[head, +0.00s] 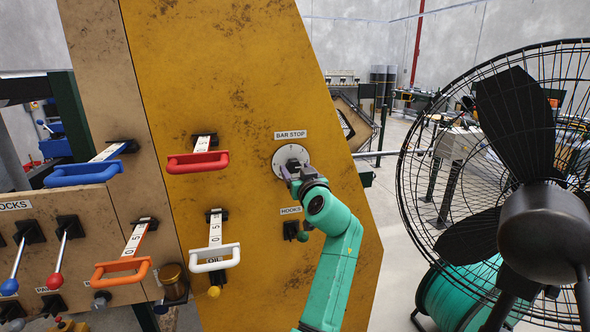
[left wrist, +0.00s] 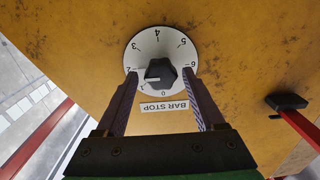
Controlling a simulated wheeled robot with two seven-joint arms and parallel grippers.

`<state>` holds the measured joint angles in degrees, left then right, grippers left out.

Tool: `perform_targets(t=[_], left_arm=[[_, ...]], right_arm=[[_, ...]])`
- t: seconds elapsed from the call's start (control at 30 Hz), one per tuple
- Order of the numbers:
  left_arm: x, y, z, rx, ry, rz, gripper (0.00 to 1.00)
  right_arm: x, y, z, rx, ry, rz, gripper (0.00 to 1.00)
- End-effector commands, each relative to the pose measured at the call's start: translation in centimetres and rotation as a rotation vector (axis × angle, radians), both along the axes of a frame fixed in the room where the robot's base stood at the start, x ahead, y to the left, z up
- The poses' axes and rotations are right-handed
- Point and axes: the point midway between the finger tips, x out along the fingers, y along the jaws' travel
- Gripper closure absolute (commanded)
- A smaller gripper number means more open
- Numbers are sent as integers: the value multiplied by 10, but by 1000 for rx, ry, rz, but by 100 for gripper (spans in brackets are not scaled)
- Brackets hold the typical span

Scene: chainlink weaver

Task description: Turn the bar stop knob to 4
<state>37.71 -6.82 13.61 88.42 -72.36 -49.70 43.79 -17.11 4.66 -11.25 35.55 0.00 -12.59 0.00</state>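The bar stop knob (left wrist: 161,71) is a dark hexagonal knob on a round white dial (left wrist: 160,48) numbered 0 to 6. Its white pointer mark points near the 1. In the head view the dial (head: 281,161) is on the yellow panel (head: 215,95), under the BAR STOP label (head: 290,135). My left gripper (left wrist: 160,77) is open, with one finger on each side of the knob and gaps showing between. In the head view my left gripper (head: 291,173) is at the dial and partly hides it. My right gripper is not in view.
A HOOKS lever with a green ball (head: 302,236) is just below the dial, close to my left arm. Red (head: 197,162), white (head: 212,258) and orange (head: 122,271) handles stick out to the left. A large black fan (head: 540,215) stands on the right.

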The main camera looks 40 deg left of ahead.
Motion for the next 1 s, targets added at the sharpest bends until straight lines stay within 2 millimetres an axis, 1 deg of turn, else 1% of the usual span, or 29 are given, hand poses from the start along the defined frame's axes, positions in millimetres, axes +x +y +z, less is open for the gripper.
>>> perform_targets(t=[0.03,0.07,0.1,0.13,0.17,0.57,0.77,1.0], left_arm=[[0,0,0,0,0,0,53],[0,0,0,0,0,0,64],[0,0,0,0,0,0,79],[0,0,0,0,0,0,91],[0,0,0,0,0,0,100],[0,1,0,32,46,1,100],[-1,1,0,96,139,1,100],[-1,2,1,216,310,4,100]], right_arm=[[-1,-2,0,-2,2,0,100],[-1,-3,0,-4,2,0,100],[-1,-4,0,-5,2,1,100],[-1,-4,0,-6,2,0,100],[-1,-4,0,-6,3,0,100],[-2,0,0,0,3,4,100],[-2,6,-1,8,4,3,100],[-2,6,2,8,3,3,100]])
